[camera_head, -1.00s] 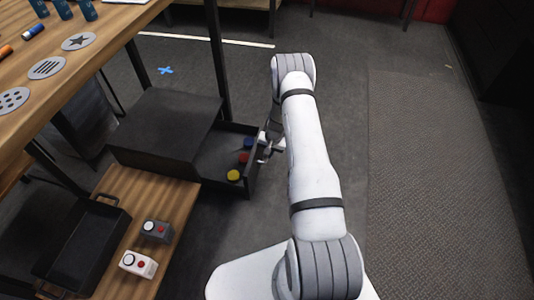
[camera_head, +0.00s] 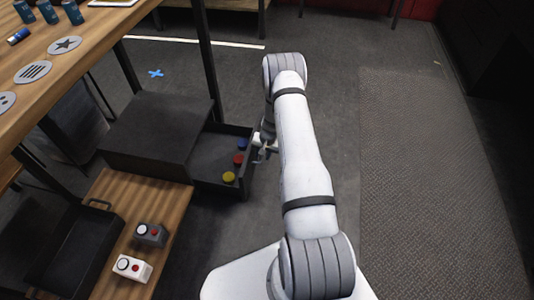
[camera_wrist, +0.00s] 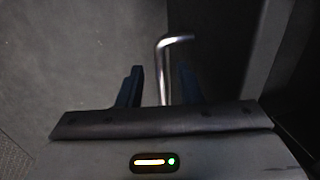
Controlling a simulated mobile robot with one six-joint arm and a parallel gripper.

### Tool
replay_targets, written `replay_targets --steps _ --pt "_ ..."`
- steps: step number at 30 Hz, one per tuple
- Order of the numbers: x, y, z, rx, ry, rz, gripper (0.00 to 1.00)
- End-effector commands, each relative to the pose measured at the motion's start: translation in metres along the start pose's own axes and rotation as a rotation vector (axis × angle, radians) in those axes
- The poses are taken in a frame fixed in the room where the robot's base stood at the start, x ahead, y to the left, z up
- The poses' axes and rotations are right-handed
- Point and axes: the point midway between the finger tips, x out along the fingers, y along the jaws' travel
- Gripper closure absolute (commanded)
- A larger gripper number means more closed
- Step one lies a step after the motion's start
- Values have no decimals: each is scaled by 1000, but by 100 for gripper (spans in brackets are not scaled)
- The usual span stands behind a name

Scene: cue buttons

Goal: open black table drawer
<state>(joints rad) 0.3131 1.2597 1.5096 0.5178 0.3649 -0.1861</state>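The black drawer unit (camera_head: 158,125) stands low under the wooden table, beside a small wooden shelf. Its drawer (camera_head: 208,163) is pulled out to the right; a blue button (camera_head: 242,144), a red button (camera_head: 239,159) and a yellow button (camera_head: 229,177) show inside. My gripper (camera_head: 262,150) is just outside the drawer front, partly hidden by my arm. In the wrist view, its two dark fingers (camera_wrist: 160,82) are apart, with the bent silver handle (camera_wrist: 163,72) between them. Gaps show on both sides of the handle.
The wooden table (camera_head: 62,62) with blue cans and grey picture discs is at the upper left. A black tray (camera_head: 75,250), a dark button box (camera_head: 151,234) and a white button box (camera_head: 132,267) sit on the low shelf. Floor at right is clear.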

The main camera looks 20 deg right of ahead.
Motion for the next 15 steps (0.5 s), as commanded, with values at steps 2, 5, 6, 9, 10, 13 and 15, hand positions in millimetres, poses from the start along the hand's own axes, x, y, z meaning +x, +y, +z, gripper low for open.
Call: replay_targets --steps 2,5,6,9,10,13,15 --pt "-2 0 -1 0 1 0 67" --pt "-11 0 -1 0 3 0 67" --pt "-17 -1 -1 0 3 -1 67" --pt "-35 -1 -1 0 3 0 67" --pt "-41 -1 -1 0 3 0 67" --pt "-57 0 0 -1 2 0 67" --pt "-66 0 0 1 1 0 67"
